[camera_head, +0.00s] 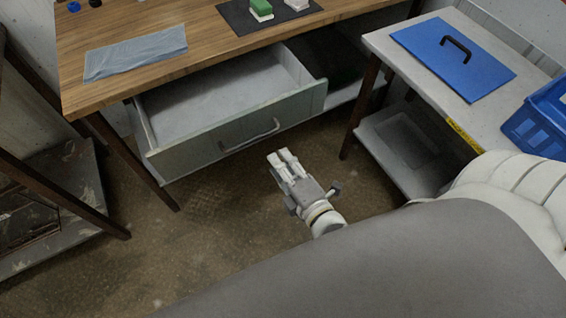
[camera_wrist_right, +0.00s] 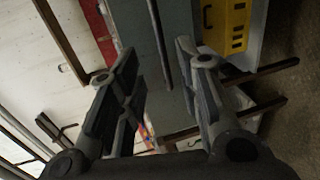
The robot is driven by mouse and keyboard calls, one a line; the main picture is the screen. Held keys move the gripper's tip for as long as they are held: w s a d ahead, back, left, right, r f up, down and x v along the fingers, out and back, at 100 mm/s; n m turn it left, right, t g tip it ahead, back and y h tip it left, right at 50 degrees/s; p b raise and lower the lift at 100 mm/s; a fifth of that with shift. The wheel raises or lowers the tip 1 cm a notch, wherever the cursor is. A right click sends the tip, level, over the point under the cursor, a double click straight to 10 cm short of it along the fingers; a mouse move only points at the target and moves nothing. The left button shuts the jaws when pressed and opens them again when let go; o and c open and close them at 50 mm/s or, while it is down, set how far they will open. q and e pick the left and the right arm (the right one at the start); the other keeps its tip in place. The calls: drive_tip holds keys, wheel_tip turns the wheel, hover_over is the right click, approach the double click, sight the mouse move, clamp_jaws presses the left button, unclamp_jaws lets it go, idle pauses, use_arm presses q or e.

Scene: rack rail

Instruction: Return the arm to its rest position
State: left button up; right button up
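My right gripper (camera_head: 283,157) hangs over the floor in front of the pulled-out drawer (camera_head: 235,140), apart from it. Its fingers look close together in the head view. In the right wrist view, my right gripper (camera_wrist_right: 157,75) shows a clear gap between its fingers, with nothing held. A grey panel with a bar handle (camera_wrist_right: 160,45) shows beyond the fingers in that view. My left gripper is not in view.
The drawer hangs open under the wooden table (camera_head: 130,35), with a handle (camera_head: 250,137) on its front. To the right, a grey table (camera_head: 420,70) carries a blue lid (camera_head: 450,62) and a blue crate (camera_head: 535,125). Bare floor (camera_head: 210,225) lies at left of the gripper.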

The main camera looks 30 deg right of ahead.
idle(0.4)
drive_tip(key=s+f+m+g, duration=0.2)
drive_tip(key=s+f, duration=0.1)
drive_tip(key=f, duration=0.6)
drive_tip(key=s+f+m+g, duration=0.3)
drive_tip(key=f, duration=0.7)
drive_tip(key=s+f+m+g, duration=0.2)
drive_tip(key=s+f, duration=0.1)
drive_tip(key=f, duration=0.6)
drive_tip(key=s+d+f+m+g, duration=0.3)
drive_tip(key=s+f+m, duration=0.1)
drive_tip(key=s+f, duration=0.4)
drive_tip(key=s+d+f+m+g+p, duration=0.1)
drive_tip(key=s+f+m+g, duration=0.3)
drive_tip(key=s+f, duration=0.5)
drive_tip(key=s+d+m, duration=0.1)
drive_tip(key=s, duration=0.3)
drive_tip(key=shift+s+d+g+h, duration=0.3)
drive_tip(key=shift+d, duration=0.1)
